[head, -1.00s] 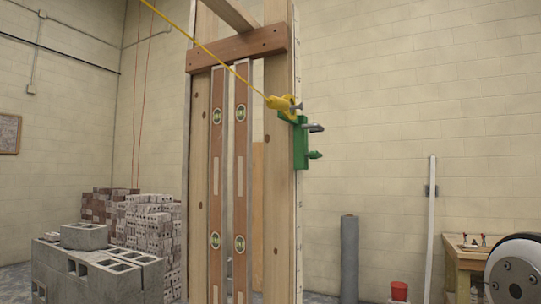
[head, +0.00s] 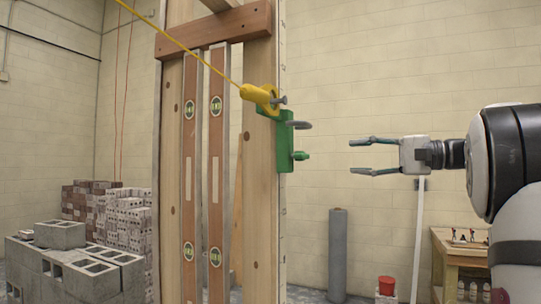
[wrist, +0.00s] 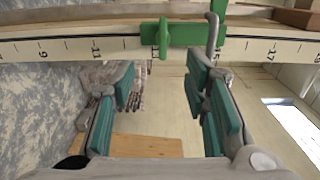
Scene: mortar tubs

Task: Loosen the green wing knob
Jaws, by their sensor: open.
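The green wing knob (head: 300,155) sticks out to the right from the lower part of a green clamp bracket (head: 284,140) on the wooden post. In the wrist view the knob (wrist: 163,41) stands across the bracket's green bar (wrist: 195,30), ahead of my fingers. My gripper (head: 352,157) is open and empty, to the right of the knob at about its height, with a clear gap between. Its teal finger pads show in the wrist view (wrist: 160,88), apart on both sides with the knob between their lines.
A grey hook (head: 299,125) juts out above the knob; in the wrist view it (wrist: 212,38) rises just right of it. A yellow line end (head: 260,95) is fastened above the bracket. A marked scale (wrist: 80,48) runs along the post. Space between gripper and post is clear.

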